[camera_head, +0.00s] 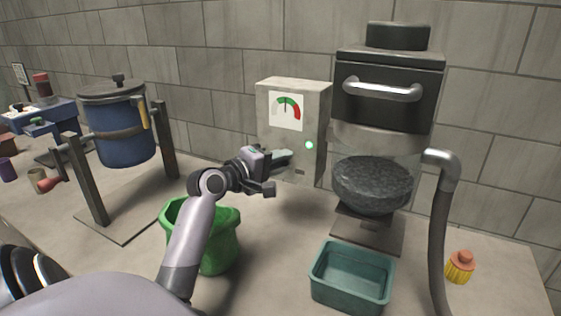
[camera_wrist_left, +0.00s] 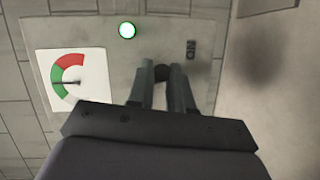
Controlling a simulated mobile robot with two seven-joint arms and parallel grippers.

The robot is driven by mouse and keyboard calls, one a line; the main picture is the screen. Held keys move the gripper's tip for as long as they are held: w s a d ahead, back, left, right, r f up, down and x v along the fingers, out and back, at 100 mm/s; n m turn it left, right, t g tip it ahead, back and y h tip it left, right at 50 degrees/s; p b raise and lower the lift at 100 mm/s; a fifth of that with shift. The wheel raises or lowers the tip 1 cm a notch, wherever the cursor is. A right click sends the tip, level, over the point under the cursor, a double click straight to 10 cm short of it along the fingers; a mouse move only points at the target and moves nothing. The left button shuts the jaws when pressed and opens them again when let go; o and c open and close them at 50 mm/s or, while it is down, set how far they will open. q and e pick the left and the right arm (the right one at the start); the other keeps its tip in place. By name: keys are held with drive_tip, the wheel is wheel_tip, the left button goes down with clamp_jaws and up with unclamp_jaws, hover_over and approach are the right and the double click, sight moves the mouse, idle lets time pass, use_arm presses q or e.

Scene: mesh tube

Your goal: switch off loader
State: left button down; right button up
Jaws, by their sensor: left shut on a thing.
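The grey control box (camera_head: 291,105) stands against the wall, left of the loader (camera_head: 388,95), a dark machine with a clear chamber of dark granules. In the left wrist view the lamp (camera_wrist_left: 127,30) is also lit, near an "ON" label (camera_wrist_left: 191,49). My left gripper (camera_head: 284,160) is at the front of the box. In the wrist view its fingers (camera_wrist_left: 165,84) are shut on a dark switch knob (camera_wrist_left: 164,72), mostly hidden between them. My right gripper is out of view.
A green bucket (camera_head: 222,245) stands under my left forearm. A teal bin (camera_head: 352,299) is in front of the loader, with a grey hose (camera_head: 438,230) to its right. An orange and yellow capped item (camera_head: 460,267) lies far right. A blue drum (camera_head: 122,130) hangs on a stand at left.

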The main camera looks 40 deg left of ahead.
use_arm(q)
drive_tip(key=shift+s+a+m+g+h+b, duration=0.1)
drive_tip(key=shift+a+m+g+h+b, duration=0.7)
drive_tip(key=shift+m+h, duration=0.95)
drive_tip(key=shift+s+a+m+g+h+b, duration=0.1)
drive_tip(key=shift+a+m+g+h+b, duration=0.35)
drive_tip(key=shift+m+g+h+b, duration=1.15)
drive_tip(key=shift+s+a+m+g+h+b, duration=0.15)
drive_tip(key=shift+a+m+h+b, duration=0.8)
drive_tip(key=shift+h, duration=1.5)
drive_tip(key=shift+w+d+m+g+h+p, duration=0.1)
drive_tip(key=shift+d+m+g+h+p, duration=0.15)
drive_tip(key=shift+m+g, duration=0.25)
drive_tip(key=c, duration=1.1)
unclamp_jaws()
drive_tip(key=shift+a, duration=0.1)
drive_tip(key=f+b+v, duration=0.1)
drive_tip(key=v, duration=0.6)
drive_tip(key=shift+r, duration=0.5)
